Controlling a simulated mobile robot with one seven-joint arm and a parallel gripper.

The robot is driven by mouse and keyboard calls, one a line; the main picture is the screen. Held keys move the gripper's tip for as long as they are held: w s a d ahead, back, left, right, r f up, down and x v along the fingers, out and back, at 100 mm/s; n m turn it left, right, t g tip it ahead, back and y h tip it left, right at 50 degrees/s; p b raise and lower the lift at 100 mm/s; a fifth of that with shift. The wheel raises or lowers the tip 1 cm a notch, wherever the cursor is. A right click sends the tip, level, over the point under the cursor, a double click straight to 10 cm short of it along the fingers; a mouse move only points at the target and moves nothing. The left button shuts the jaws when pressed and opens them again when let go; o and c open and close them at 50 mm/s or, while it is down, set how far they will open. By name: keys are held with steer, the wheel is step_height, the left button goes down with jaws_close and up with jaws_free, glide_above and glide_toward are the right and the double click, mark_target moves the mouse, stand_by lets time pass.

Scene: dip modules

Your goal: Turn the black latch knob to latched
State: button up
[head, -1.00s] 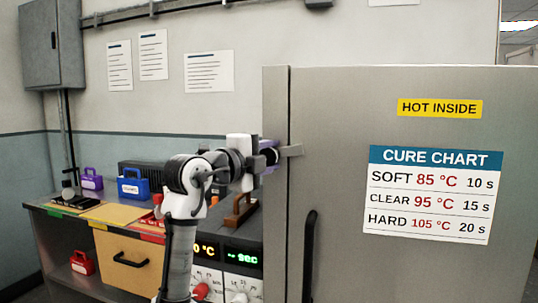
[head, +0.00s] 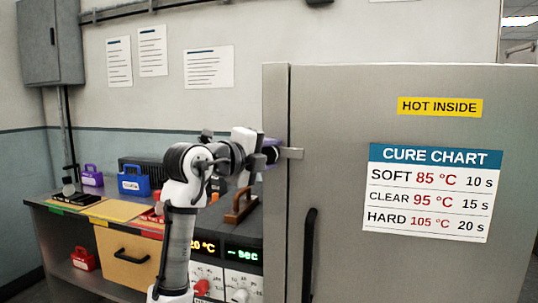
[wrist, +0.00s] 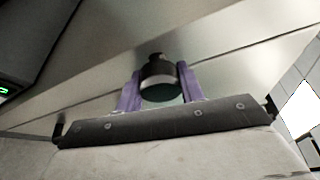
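The black latch knob (wrist: 158,72) shows in the wrist view, close in front of my gripper. My gripper (wrist: 159,87) has its two purple fingers on either side of the knob, close against it, and looks shut on it. In the head view my gripper (head: 271,152) is at the left edge of the large grey door, where it hides the knob.
The grey door (head: 340,250) carries a black handle (head: 309,255), a yellow HOT INSIDE label (head: 440,107) and a cure chart (head: 432,193). A bench at the left holds a blue box (head: 133,182), a purple box (head: 92,176) and a wooden-handled item (head: 240,205).

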steer(key=o, duration=0.4)
steer(key=shift+o, duration=0.2)
steer(key=b+v, duration=0.2)
steer(key=v, duration=1.2)
steer(key=shift+b, duration=0.3)
